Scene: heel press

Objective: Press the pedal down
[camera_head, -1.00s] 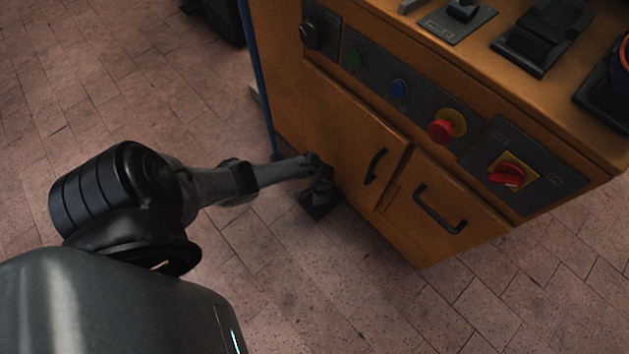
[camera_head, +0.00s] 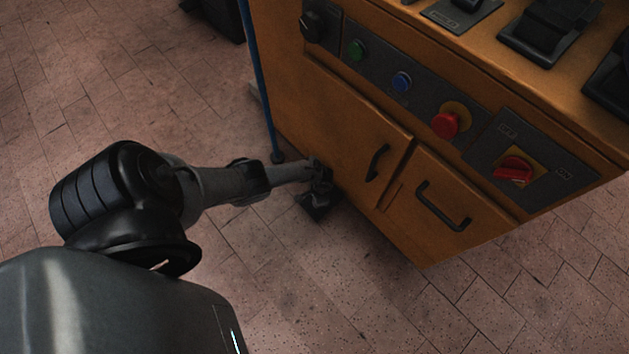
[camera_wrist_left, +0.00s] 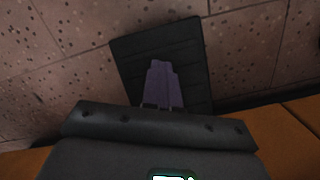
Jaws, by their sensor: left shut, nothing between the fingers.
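The black pedal (camera_head: 312,211) is at floor level beside the foot of the orange cabinet, partly covered by my left gripper (camera_head: 319,194) in the head view. In the left wrist view the pedal is a dark ribbed plate (camera_wrist_left: 132,58), with my left gripper's shut fingers (camera_wrist_left: 161,66) in front of its middle. The fingers are together and hold nothing. They are over or against the plate; I cannot tell whether they touch it or how far it is pressed. My right gripper is not in view.
The orange cabinet (camera_head: 340,119) stands close to my left wrist, with door handles (camera_head: 442,206), a red button (camera_head: 445,125) and a red rotary switch (camera_head: 514,169) on its front. A blue pole (camera_head: 262,85) stands at its left corner. The tiled floor (camera_head: 330,300) in front is clear.

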